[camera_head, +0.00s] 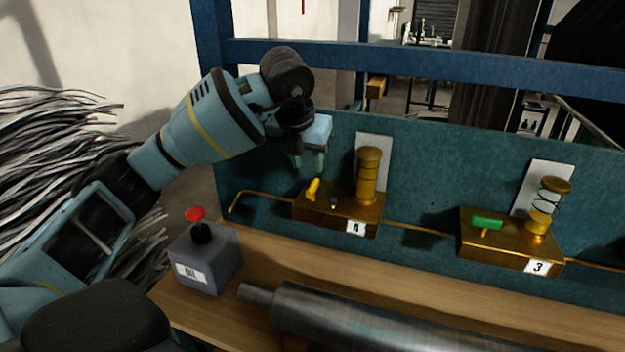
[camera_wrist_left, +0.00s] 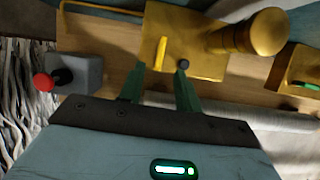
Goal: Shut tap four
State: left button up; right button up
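Tap four is a brass block (camera_head: 337,211) labelled 4 with a brass cylinder on top, mounted along a thin pipe. Its yellow handle (camera_head: 313,189) points across the pipe's line. In the left wrist view the handle (camera_wrist_left: 161,54) shows beyond the fingertips, roughly in line with the gap between them, beside a small dark knob (camera_wrist_left: 184,64). My left gripper (camera_head: 309,163) is above the handle, fingers pointing down. Its two green fingers (camera_wrist_left: 160,72) are apart with nothing between them, and it appears clear of the handle. My right gripper is not in view.
Tap three (camera_head: 510,240), to the right, has a green handle (camera_head: 487,222) lying along the pipe. A grey box with a red button (camera_head: 196,214) stands left of tap four. A metal roller (camera_head: 350,318) lies in front. A teal panel (camera_head: 420,175) rises behind the taps.

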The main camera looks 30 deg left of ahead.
aim_at(313, 184)
pick_arm(q)
jog(key=shift+x, duration=3.55)
grip_shut()
